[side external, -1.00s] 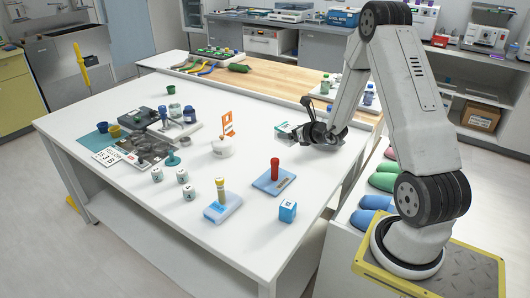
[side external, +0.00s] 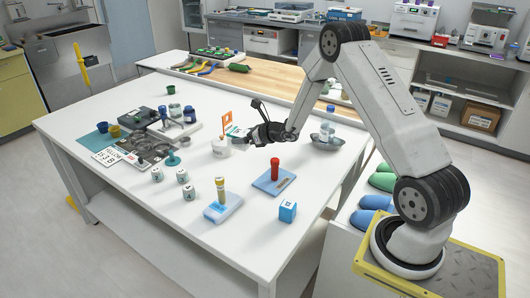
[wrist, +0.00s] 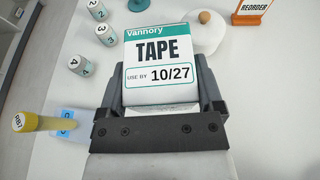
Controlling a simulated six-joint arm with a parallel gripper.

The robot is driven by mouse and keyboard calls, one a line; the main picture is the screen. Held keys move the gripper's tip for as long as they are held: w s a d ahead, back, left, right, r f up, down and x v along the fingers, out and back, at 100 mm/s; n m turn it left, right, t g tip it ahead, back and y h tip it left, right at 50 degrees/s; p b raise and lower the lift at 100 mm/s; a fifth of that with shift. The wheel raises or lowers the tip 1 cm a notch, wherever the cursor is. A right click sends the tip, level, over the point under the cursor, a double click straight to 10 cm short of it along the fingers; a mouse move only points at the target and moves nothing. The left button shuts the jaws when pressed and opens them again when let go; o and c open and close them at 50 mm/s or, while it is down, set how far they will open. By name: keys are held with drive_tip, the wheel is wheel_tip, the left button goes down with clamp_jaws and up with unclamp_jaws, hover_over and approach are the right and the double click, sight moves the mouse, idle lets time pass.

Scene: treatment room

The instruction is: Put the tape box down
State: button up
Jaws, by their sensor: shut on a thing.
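The tape box (wrist: 158,55) is white with teal bands and reads "TAPE" and "USE BY 10/27". My gripper (wrist: 160,92) is shut on it, with a dark finger on each side. In the side external view, my gripper (side external: 250,134) holds the tape box (side external: 236,132) over the middle of the white table (side external: 150,235). The box is partly hidden there by the gripper. It appears to be above the tabletop, close to a round white pot; I cannot tell the exact gap.
The white pot (side external: 221,149) and orange sign (side external: 227,117) are beside the box. A red-handled item on a blue base (side external: 262,186), a yellow-capped tube on a blue stand (side external: 225,206) and a blue cube (side external: 287,211) stand nearer. A metal bowl (side external: 327,143) is right.

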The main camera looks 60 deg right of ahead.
drive_tip(key=w+a+f+n+y, duration=0.1)
drive_tip(key=w+a+n+y, duration=0.2)
drive_tip(key=w+a, duration=0.4)
drive_tip(key=a, duration=0.2)
drive_tip(key=shift+w+a+g+y, duration=0.3)
drive_tip(key=shift+w+a+g, duration=0.05)
drive_tip(key=shift+a+g, duration=0.05)
drive_tip(key=shift+f, duration=0.2)
drive_tip(key=shift+f, duration=3.05)
drive_tip(key=shift+f, duration=1.85)
drive_tip(key=shift+f, duration=0.15)
drive_tip(key=o, duration=1.1)
